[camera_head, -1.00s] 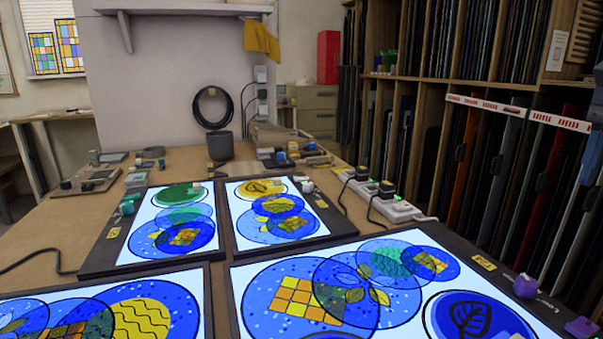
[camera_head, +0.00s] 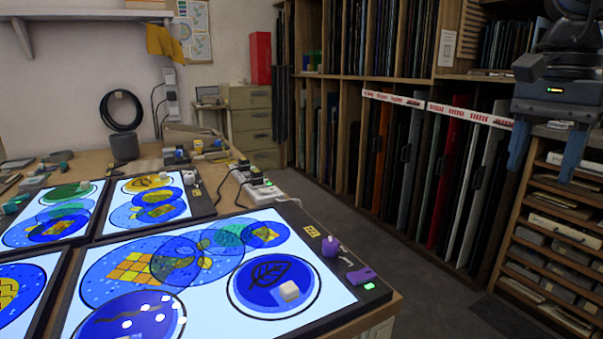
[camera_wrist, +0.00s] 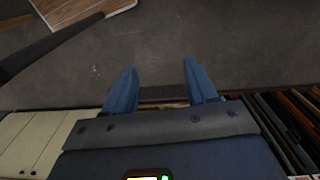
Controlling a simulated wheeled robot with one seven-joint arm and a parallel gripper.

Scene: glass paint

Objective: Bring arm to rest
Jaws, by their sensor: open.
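My gripper (camera_head: 544,158) is at the upper right in the head view, with its two blue fingers pointing down. It is raised in front of the shelving, to the right of the workbench and clear of it. In the wrist view my gripper (camera_wrist: 160,82) shows its blue fingers spread apart with nothing between them. Grey floor lies beyond the fingertips. The upper part of the arm is cut off by the head view's edge.
Racks of glass sheets (camera_head: 448,180) and a drawer shelf (camera_head: 545,255) stand at the right. Grey floor (camera_head: 400,240) lies open between bench and racks.

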